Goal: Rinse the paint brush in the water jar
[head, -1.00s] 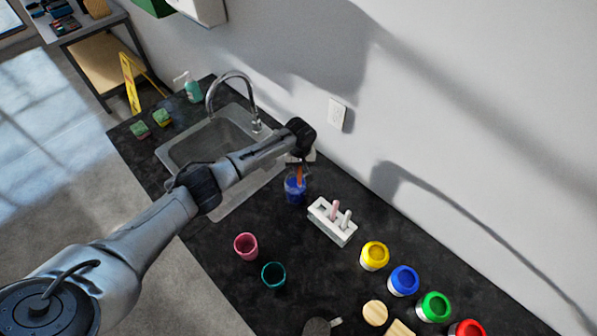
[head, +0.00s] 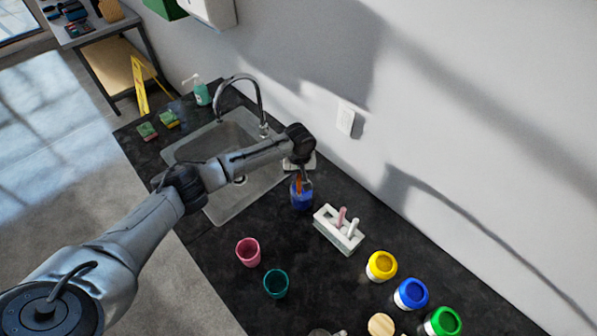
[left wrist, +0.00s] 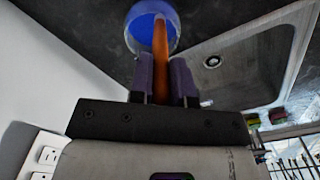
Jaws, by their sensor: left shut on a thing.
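My left gripper (left wrist: 162,80) is shut on the paint brush (left wrist: 160,50), whose orange-brown handle shows between the fingers in the left wrist view. In the head view the brush (head: 298,184) points down into the water jar (head: 302,198), a clear jar with blue liquid right of the sink. The jar (left wrist: 140,30) also shows at the top of the left wrist view, with the brush's far end inside its rim. Whether the tip touches the jar's bottom is hidden. My right gripper is not in view.
A metal sink (head: 240,195) with a tall faucet (head: 262,100) lies left of the jar. A white holder (head: 340,236) stands to its right, then yellow (head: 381,266), blue (head: 411,294) and green (head: 443,321) paint jars. Pink (head: 248,252) and teal (head: 276,283) cups stand in front.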

